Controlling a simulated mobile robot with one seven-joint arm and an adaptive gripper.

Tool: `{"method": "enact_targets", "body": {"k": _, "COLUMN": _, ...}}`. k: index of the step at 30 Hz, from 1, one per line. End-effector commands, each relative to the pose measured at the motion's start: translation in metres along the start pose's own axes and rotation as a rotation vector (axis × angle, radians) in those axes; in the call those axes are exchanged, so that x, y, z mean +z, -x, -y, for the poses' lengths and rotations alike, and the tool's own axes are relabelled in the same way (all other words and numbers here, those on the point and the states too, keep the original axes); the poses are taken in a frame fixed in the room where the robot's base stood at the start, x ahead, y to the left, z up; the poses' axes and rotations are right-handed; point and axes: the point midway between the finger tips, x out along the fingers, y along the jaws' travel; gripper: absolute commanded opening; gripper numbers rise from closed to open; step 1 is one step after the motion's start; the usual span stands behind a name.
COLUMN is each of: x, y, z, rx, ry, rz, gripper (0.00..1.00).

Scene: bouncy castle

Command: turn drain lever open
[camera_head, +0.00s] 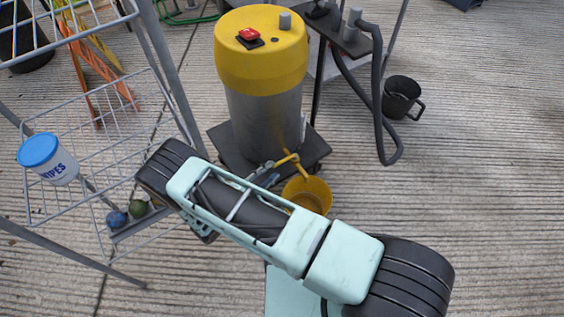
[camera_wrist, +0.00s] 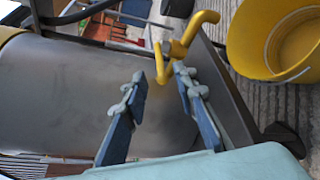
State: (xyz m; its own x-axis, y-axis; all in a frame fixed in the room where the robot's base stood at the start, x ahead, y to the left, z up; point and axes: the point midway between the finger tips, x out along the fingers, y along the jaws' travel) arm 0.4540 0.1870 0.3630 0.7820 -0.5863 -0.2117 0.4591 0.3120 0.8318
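The yellow drain lever (camera_head: 290,160) sits low on the front of a steel canister (camera_head: 265,125) with a yellow top. In the wrist view the lever (camera_wrist: 180,46) is a bent yellow bar, with one end pointing toward my fingers. My gripper (camera_head: 268,174) is low beside the lever, partly hidden by my arm in the head view. In the wrist view my gripper (camera_wrist: 160,84) has its two blue fingers apart with nothing clamped. The lever's lower end shows in line with the gap between the fingertips; I cannot tell whether it is inside the gap or just beyond.
A yellow bucket (camera_head: 308,195) stands on the floor below the lever, close to my gripper. A wire rack (camera_head: 95,140) with a wipes tub (camera_head: 48,158) stands at left. A black hose (camera_head: 378,100) and a black mug (camera_head: 401,97) are at right. Floor at far right is clear.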

Motion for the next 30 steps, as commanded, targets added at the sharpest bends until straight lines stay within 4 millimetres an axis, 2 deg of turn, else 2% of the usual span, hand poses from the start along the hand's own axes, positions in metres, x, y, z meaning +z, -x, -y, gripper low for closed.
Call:
{"method": "enact_targets", "body": {"k": 1, "x": 0.0, "y": -0.012, "z": 0.002, "rx": -0.001, "ry": -0.001, "rz": 0.003, "gripper": 0.26}}
{"method": "enact_targets", "body": {"k": 6, "x": 0.0, "y": -0.044, "z": 0.003, "rx": -0.003, "ry": -0.001, "rz": 0.004, "gripper": 0.26}}
{"method": "enact_targets", "body": {"k": 12, "x": 0.0, "y": -0.068, "z": 0.001, "rx": -0.001, "ry": -0.001, "rz": 0.001, "gripper": 0.26}}
{"method": "enact_targets", "body": {"k": 24, "x": 0.0, "y": -0.074, "z": 0.0, "rx": -0.002, "ry": -0.001, "rz": 0.001, "gripper": 0.25}}
{"method": "enact_targets", "body": {"k": 30, "x": 0.0, "y": -0.074, "z": 0.0, "rx": -0.001, "ry": -0.001, "rz": 0.001, "gripper": 0.03}}
